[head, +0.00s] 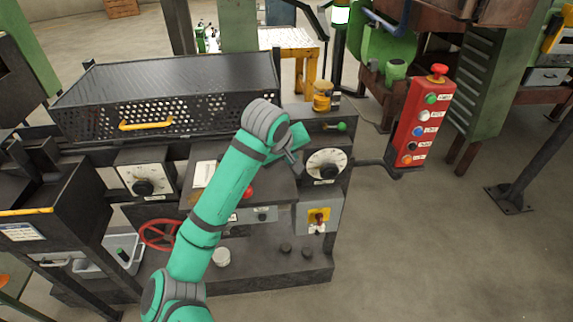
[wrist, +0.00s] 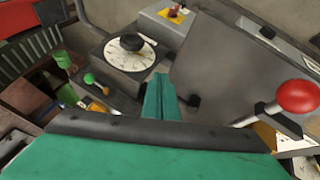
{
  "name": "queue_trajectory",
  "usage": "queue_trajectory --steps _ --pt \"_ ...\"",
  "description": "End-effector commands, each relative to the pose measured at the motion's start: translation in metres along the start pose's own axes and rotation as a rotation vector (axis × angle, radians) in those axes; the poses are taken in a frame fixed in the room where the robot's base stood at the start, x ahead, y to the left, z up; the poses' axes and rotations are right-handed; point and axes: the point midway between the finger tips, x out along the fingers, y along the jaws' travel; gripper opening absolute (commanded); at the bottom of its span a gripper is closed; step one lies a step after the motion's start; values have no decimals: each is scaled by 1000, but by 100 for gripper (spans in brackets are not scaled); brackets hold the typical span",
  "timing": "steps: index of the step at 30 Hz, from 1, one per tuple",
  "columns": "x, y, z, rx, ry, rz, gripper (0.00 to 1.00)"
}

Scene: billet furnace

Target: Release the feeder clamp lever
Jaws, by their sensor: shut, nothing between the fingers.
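Two ball-ended levers show on the machine, and I cannot read which label names the feeder clamp. One has a green ball (head: 342,127) and sticks out at the upper right, behind the right dial. In the wrist view the green ball (wrist: 89,78) is at the left, beyond the dial. The other has a red ball (head: 248,192), partly hidden by my arm; in the wrist view the red ball (wrist: 297,96) is large at the right. My gripper (head: 294,161) is shut and empty above the panel, between the two levers, apart from both. Its fingers (wrist: 159,92) point toward the dial.
The right dial (head: 326,164) stands close to my gripper. A yellow switch plate (head: 319,216) is below it. A perforated cover (head: 170,95) lies behind my arm. A red button box (head: 424,120) stands at the right. A red handwheel (head: 159,234) is at lower left. Floor at right is clear.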

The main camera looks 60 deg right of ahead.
Motion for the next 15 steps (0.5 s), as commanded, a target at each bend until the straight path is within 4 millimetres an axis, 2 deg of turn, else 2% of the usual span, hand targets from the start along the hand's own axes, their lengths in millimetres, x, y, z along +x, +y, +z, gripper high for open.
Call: queue_trajectory --steps 4,15 --pt "4 6 -1 4 -3 2 0" --pt "5 7 -4 3 0 1 0"
